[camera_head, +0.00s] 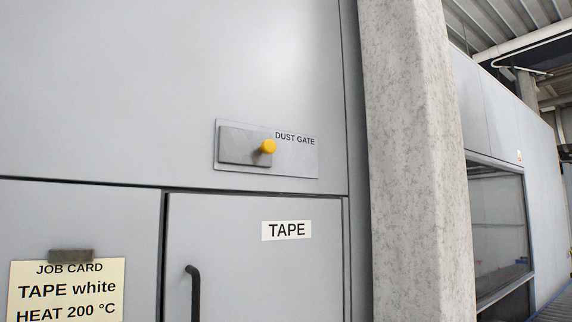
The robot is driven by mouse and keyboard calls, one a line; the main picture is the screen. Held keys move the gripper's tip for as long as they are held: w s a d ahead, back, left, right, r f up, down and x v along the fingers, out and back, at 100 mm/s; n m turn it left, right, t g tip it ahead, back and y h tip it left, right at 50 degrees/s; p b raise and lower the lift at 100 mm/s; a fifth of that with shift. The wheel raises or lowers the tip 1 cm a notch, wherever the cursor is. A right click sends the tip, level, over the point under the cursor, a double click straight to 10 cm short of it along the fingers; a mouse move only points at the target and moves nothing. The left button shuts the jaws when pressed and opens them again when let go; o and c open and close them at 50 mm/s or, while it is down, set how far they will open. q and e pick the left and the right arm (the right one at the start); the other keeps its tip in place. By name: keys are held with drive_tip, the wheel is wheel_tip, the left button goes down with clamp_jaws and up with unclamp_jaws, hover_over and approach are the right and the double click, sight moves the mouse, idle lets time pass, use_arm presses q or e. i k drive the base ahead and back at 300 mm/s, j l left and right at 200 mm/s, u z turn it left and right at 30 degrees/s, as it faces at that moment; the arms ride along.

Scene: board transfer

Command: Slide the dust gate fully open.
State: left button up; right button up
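The dust gate is a small grey sliding plate (238,146) with a round yellow knob (268,147) near its right end. It sits at the left part of a lighter grey backing plate (297,160) labelled "DUST GATE", mounted on the grey panel wall. The right part of the backing plate is bare. Neither of my grippers shows in the head view, and nothing touches the knob.
Below is a door (240,270) labelled "TAPE" with a black handle (193,292). A job card (66,291) hangs at the lower left. A concrete column (415,160) stands right of the panel. A windowed enclosure (498,225) is farther right.

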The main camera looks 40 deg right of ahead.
sight(236, 145)
drive_tip(key=z, duration=1)
